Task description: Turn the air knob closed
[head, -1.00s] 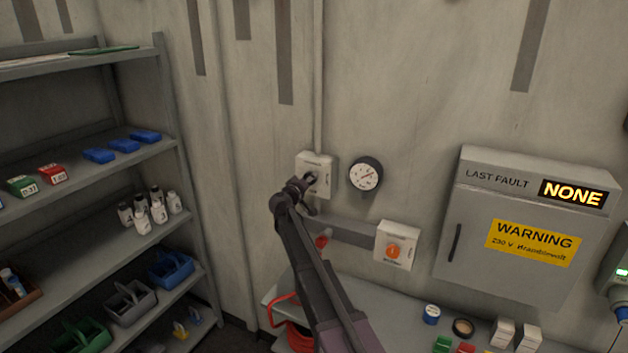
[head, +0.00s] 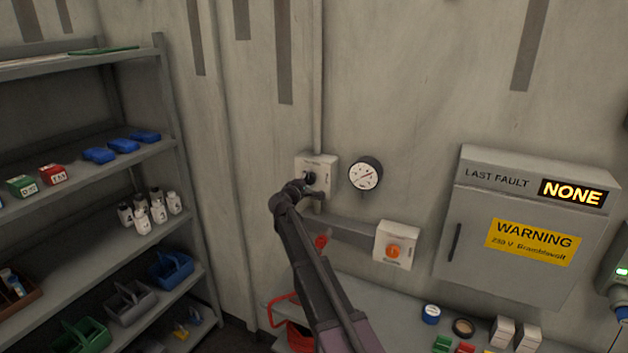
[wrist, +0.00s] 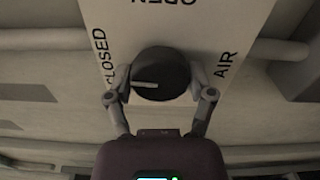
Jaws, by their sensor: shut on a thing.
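The air knob (wrist: 163,66) is round and black, with a white line across its left part in the wrist view. It sits on a pale panel (wrist: 185,25) lettered CLOSED on the left, OPEN at the top and AIR on the right. The white line points left, to the CLOSED side. My gripper (wrist: 161,80) has a finger on each side of the knob and is shut on it. In the head view the knob's box (head: 328,165) is on the wall, with my gripper (head: 308,187) at its front, partly hiding it.
A round gauge (head: 365,174) is right of the knob's box. Lower right is a box with an orange knob (head: 393,251), then a grey fault cabinet (head: 470,240). A shelf rack (head: 172,145) stands left. A bench (head: 385,318) with small items lies below.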

